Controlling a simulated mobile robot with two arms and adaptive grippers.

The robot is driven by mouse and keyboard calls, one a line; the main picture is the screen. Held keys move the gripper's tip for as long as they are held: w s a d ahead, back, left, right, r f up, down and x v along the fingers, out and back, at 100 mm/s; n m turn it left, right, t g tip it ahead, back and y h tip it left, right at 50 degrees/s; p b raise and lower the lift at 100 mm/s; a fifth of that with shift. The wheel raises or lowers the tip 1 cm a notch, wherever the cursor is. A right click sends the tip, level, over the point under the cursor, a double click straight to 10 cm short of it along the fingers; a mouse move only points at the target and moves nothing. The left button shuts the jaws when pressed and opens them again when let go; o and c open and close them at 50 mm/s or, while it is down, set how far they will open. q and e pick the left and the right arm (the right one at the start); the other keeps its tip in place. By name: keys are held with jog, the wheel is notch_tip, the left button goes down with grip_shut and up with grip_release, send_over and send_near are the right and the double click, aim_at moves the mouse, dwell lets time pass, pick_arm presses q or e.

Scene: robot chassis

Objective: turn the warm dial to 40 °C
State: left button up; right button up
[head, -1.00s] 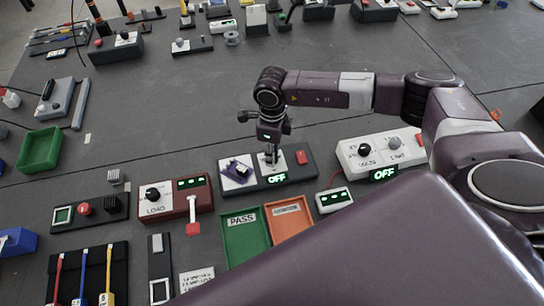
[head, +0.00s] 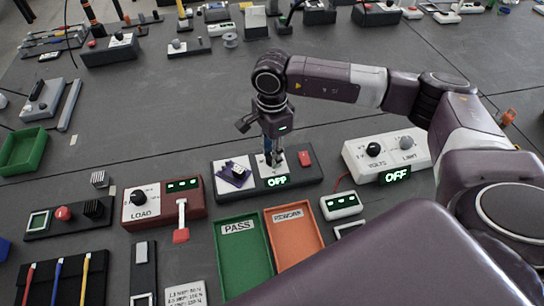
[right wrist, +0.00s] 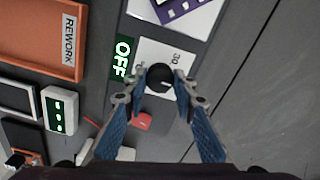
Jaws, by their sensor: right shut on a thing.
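The warm dial is a round black knob (right wrist: 160,78) on a white plate (right wrist: 178,58) with small markings, seen in the right wrist view. It sits on a dark station box (head: 230,189) whose green display (head: 276,182) reads OFF in both views. My right gripper (right wrist: 158,92) points down from above, its blue-padded fingers on either side of the knob and shut on it. In the head view the gripper (head: 271,160) largely hides the knob. The dial's pointer setting is too small to read. My left gripper is not in view.
A purple part (head: 235,172) lies on the box's left plate, and a red button (head: 305,158) is on its right. A green PASS tray (head: 243,255) and an orange REWORK tray (head: 292,240) lie in front. A white volts/limit unit (head: 388,158) stands right, a red load unit (head: 160,203) left.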

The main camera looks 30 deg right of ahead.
jog(key=shift+w+r, duration=0.15)
dwell(0.4)
jog(key=o, duration=1.2)
jog(key=shift+c, duration=0.2)
notch_tip(320, 180, up, 12)
